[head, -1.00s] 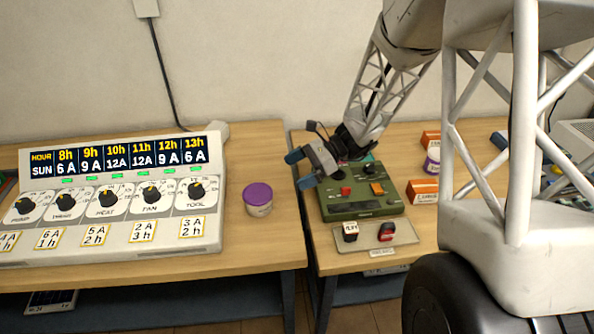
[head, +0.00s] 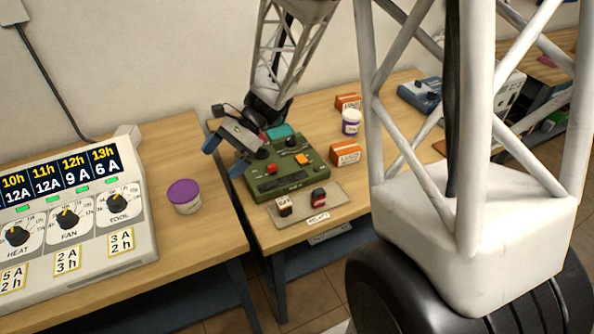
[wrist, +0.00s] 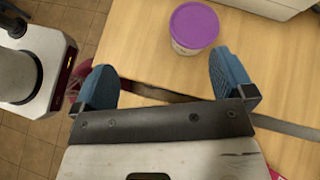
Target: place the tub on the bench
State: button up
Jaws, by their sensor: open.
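The tub (head: 185,197) is a small white container with a purple lid. It stands upright on the left wooden bench (head: 200,245), near that bench's right edge. It also shows in the wrist view (wrist: 195,29), just beyond my fingertips and apart from them. My gripper (head: 222,158) has blue fingers spread open with nothing between them. It is above the gap between the two benches, to the right of the tub and higher. In the wrist view my gripper (wrist: 168,88) shows both blue fingers, with the tub ahead of the right one.
A large switch panel (head: 70,215) fills the left bench beside the tub. The right bench holds a green control box (head: 290,175), a small tray (head: 330,205) with two switches, orange boxes (head: 345,153) and another purple-lidded tub (head: 351,121). A narrow gap separates the benches.

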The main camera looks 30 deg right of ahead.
jog(key=s+d+r+n+t+h, duration=0.2)
jog(key=s+d+r+n+h, duration=0.1)
jog(key=s, duration=0.5)
jog(key=s+d+r+n+t+h, duration=0.2)
jog(key=s+r+n+h, duration=0.2)
jog(key=s, duration=0.4)
jog(key=s+d+r+n+t+h, duration=0.1)
jog(key=s+d+r+n+h, duration=0.2)
jog(key=s, duration=0.5)
notch_tip(320, 180, up, 3)
jog(key=n+h, duration=0.1)
jog(key=n, duration=0.1)
jog(key=shift+d+n+t, duration=0.35)
jog(key=shift+n+t, duration=0.05)
jog(key=shift+s, duration=0.1)
jog(key=shift+c, duration=0.4)
jog(key=shift+r, duration=0.1)
